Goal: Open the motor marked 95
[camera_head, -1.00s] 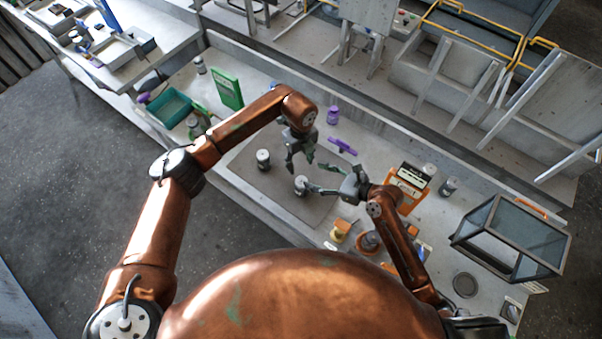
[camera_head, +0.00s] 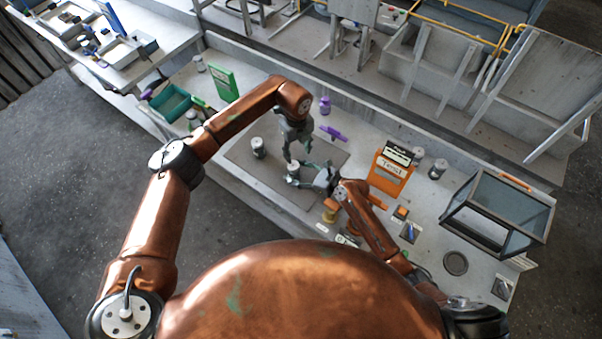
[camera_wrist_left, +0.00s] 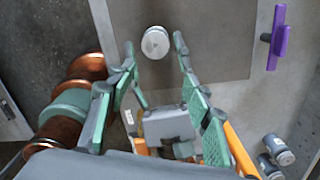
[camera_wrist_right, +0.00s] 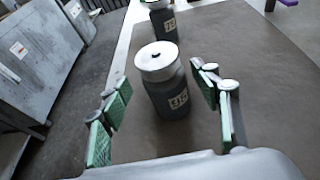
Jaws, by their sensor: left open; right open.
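A dark canister-like motor with a pale lid (camera_head: 293,167) stands upright on the brown mat (camera_head: 235,154). In the right wrist view this motor (camera_wrist_right: 172,94) carries a white two-digit label, blurred but possibly 95. My right gripper (camera_head: 304,171) is open, with its fingers on either side of the motor and gaps visible. My left gripper (camera_head: 297,153) is open above it, pointing down. In the left wrist view the round lid (camera_wrist_left: 156,42) lies between the left fingertips (camera_wrist_left: 155,46). A second labelled motor (camera_head: 258,148) stands to the left on the mat; its label (camera_wrist_right: 169,24) is too small to read.
A purple tool (camera_head: 333,133) and a purple bottle (camera_head: 324,105) lie beyond the mat. An orange sign box (camera_head: 389,172), grey canisters (camera_head: 438,169) and a glass-sided case (camera_head: 498,212) are on the right. A teal bin (camera_head: 170,104) and green board (camera_head: 223,83) are on the left.

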